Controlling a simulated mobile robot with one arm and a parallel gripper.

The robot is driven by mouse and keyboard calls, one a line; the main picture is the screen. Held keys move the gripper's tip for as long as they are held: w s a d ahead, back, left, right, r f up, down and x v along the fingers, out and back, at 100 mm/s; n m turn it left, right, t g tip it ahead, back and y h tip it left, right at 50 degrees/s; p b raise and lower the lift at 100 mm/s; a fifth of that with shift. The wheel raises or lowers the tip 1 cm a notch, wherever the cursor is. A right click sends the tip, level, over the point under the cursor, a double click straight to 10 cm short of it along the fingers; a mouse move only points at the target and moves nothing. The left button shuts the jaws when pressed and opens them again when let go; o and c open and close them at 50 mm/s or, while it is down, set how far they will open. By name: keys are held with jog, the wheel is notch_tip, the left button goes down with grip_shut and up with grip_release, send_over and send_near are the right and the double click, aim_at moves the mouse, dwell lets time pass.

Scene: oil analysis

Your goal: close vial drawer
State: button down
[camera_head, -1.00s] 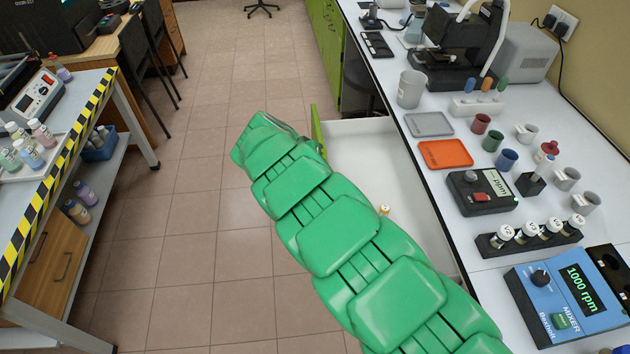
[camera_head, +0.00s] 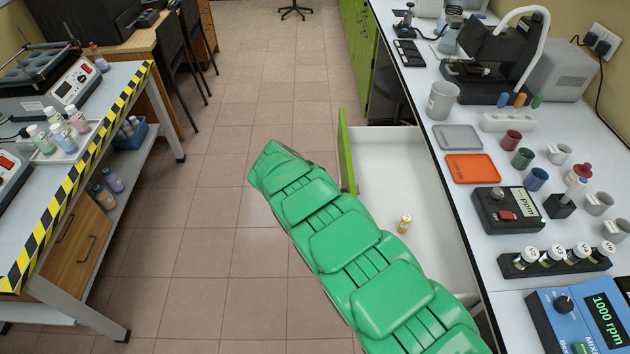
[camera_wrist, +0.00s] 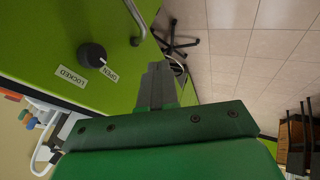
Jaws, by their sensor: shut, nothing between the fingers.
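The vial drawer (camera_head: 385,165) stands pulled out from under the right-hand counter, its white inside showing. Its green front (camera_head: 346,152) faces left, toward the aisle. A small vial with a yellow cap (camera_head: 404,223) is inside the drawer. In the wrist view, a green front (camera_wrist: 75,30) carries a metal handle (camera_wrist: 136,20) and a dark lock knob (camera_wrist: 92,56) between LOCKED and OPEN labels. My gripper (camera_wrist: 158,70) is shut and empty, in front of this green panel; contact cannot be told. In the head view my green arm hides the gripper and part of the drawer.
The counter (camera_head: 455,215) holds an orange tray (camera_head: 472,168), cups, a vial rack (camera_head: 555,262) and a blue mixer (camera_head: 585,318). A striped-edge table (camera_head: 75,185) stands at the left. The tiled floor (camera_head: 215,200) between them is clear.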

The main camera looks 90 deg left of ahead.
jog(key=w+a+f, duration=0.1)
jog(key=w+f, duration=0.1)
jog(key=w, duration=0.3)
jog(key=shift+w+f, duration=0.3)
jog(key=shift+w+a, duration=0.1)
jog(key=shift+w, duration=0.05)
dwell(0.5)
send_over(409, 198)
jog(key=shift+w, duration=0.1)
dwell(0.4)
dwell(0.4)
